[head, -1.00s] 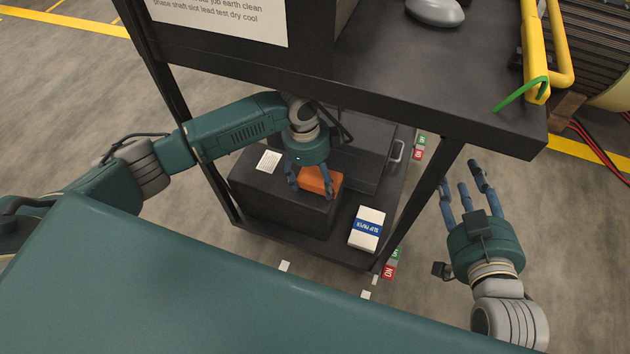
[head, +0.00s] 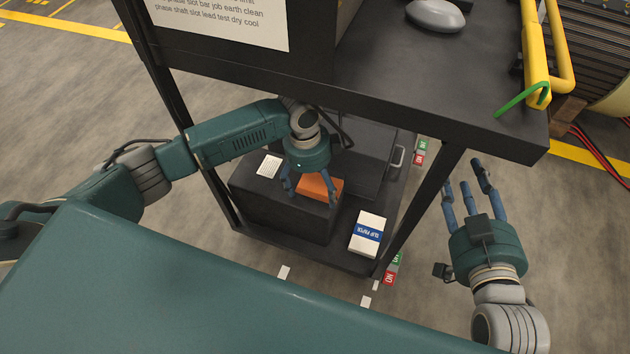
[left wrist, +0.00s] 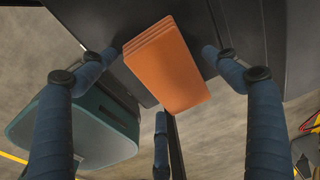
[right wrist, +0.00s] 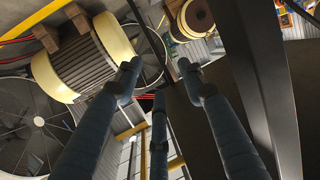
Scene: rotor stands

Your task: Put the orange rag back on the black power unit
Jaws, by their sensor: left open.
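The orange rag (head: 318,188) is a folded, layered rectangle at the right end of the black power unit's top. The black power unit (head: 275,207) is a dark box on the lower shelf of the cart. My left gripper (head: 310,191) is open just above the rag, with fingers on either side of it. In the left wrist view the rag (left wrist: 168,65) lies between the spread fingers (left wrist: 163,52), with gaps at both sides; its near end overlaps the unit's edge there. My right gripper (head: 466,183) is open and empty, right of the cart; it also shows in the right wrist view (right wrist: 160,75).
A white and blue paper box (head: 367,234) stands on the lower shelf (head: 345,258), right of the power unit. A white label (head: 269,165) lies on the unit. The upper shelf (head: 420,75) and a cart post (head: 428,205) lie close to my arms.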

